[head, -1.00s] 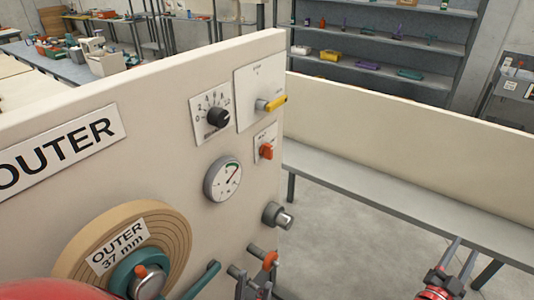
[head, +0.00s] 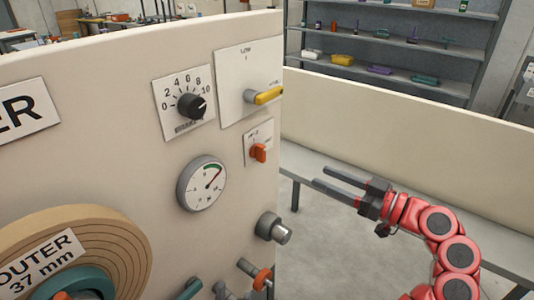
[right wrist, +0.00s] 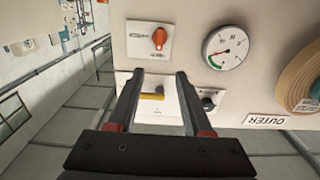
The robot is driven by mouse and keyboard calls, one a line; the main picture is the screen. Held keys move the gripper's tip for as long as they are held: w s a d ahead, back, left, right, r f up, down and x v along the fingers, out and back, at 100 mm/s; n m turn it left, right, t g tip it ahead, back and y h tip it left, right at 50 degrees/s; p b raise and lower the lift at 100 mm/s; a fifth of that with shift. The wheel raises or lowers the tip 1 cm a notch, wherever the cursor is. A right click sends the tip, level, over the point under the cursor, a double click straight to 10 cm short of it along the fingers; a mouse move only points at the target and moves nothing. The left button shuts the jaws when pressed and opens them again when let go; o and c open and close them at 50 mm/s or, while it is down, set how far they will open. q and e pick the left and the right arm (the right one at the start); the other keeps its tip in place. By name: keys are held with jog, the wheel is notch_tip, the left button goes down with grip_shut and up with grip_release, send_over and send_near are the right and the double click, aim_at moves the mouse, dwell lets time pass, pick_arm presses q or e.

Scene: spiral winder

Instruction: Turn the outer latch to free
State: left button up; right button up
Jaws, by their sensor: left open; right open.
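The beige panel (head: 120,150) carries an orange rotary knob (head: 258,152) on a small white plate; its lettering is too small to read. I cannot tell for sure which fitting is the outer latch. Above the knob, a yellow handle (head: 268,95) sits on a larger plate. An orange-ended fitting (head: 262,278) sits low at the panel edge. My right gripper (head: 322,177) is open and empty, right of the panel and apart from it. In the right wrist view the orange knob (right wrist: 160,38) lies beyond the fingertips and the yellow handle (right wrist: 152,96) shows between the fingers. My left gripper is out of view.
The panel also holds a black dial (head: 191,105), a round gauge (head: 202,183), a grey cylindrical knob (head: 273,228) and a tan roll (head: 110,245) marked OUTER 37 mm. A low beige wall (head: 400,120) and a grey ledge (head: 312,170) stand behind my right arm.

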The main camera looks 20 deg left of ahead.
aim_at(265, 151)
jog(key=p+x, duration=0.3)
jog(key=x, duration=1.3)
jog(key=shift+w+a, duration=0.15)
jog(key=shift+a, duration=0.2)
jog(key=shift+f, duration=0.1)
jog(key=shift+c, duration=0.2)
grip_shut()
